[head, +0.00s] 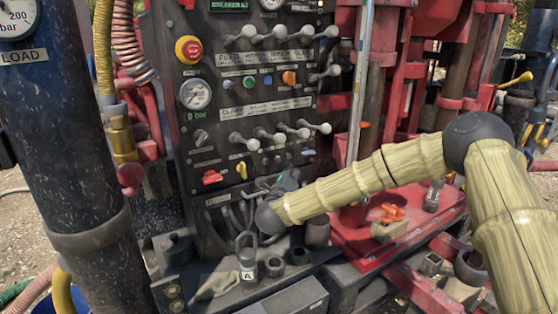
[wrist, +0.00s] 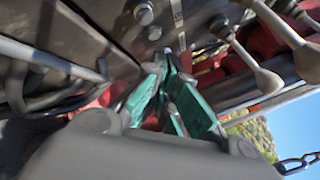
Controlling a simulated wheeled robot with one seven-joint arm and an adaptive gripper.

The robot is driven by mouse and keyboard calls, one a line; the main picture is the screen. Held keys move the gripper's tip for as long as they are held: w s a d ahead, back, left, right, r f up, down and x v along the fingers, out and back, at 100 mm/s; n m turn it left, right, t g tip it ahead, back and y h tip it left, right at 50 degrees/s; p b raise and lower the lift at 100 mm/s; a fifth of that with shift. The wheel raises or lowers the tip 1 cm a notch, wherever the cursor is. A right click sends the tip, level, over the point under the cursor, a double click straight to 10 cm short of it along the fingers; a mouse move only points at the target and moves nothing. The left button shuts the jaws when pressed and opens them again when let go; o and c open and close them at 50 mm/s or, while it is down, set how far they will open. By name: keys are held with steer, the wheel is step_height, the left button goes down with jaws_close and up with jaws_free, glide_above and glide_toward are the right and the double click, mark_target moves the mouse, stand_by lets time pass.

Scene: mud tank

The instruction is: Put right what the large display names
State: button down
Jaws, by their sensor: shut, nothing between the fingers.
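A dark control panel (head: 262,105) fills the middle of the head view. A green-lettered display (head: 230,5) is cut off at its top; its text is too small to read surely. The panel carries an upper row of levers (head: 282,35), a lower row of levers (head: 283,133), a red emergency button (head: 188,49), a red switch (head: 212,177) and a yellow switch (head: 241,170). In the wrist view the teal fingers of my gripper (wrist: 166,75) are together and empty, pointing toward the panel face. Levers with grey knobs (wrist: 270,82) stand to their right. My arm hides part of the lower panel.
A round gauge (head: 195,94) sits left on the panel. A thick dark cylinder (head: 65,130) stands at the left. A socket tagged A (head: 247,268) and loose cables (head: 232,213) are below the panel. A red deck (head: 385,235) lies at the right.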

steer(key=shift+w+a+b, duration=0.35)
steer(key=shift+w+a, duration=0.05)
steer(key=shift+w, duration=0.25)
steer(key=shift+w+a+b, duration=0.35)
steer(key=shift+w, duration=0.3)
steer(key=shift+w+a+b, duration=0.1)
steer(key=shift+w+b, duration=0.15)
steer(key=shift+b, duration=0.15)
stand_by(0.4)
steer(key=shift+w+a+b, duration=0.35)
steer(key=shift+w+b, duration=0.1)
steer(key=shift+w, duration=0.1)
stand_by(1.2)
steer(key=shift+s, duration=0.1)
stand_by(0.3)
steer(key=shift+s+d+b, duration=0.3)
steer(key=shift+s+d, duration=0.15)
steer(key=shift+s, duration=0.25)
steer(key=shift+s, duration=0.1)
steer(key=shift+s+d+b, duration=0.2)
steer(key=shift+s+d, duration=0.2)
steer(key=shift+s, duration=0.3)
steer(key=shift+s+d+b, duration=0.15)
steer(key=shift+s+d, duration=0.3)
steer(key=shift+s, duration=0.25)
steer(key=shift+s+d+b, duration=0.2)
steer(key=shift+s+d, duration=0.2)
steer(key=shift+s, duration=0.3)
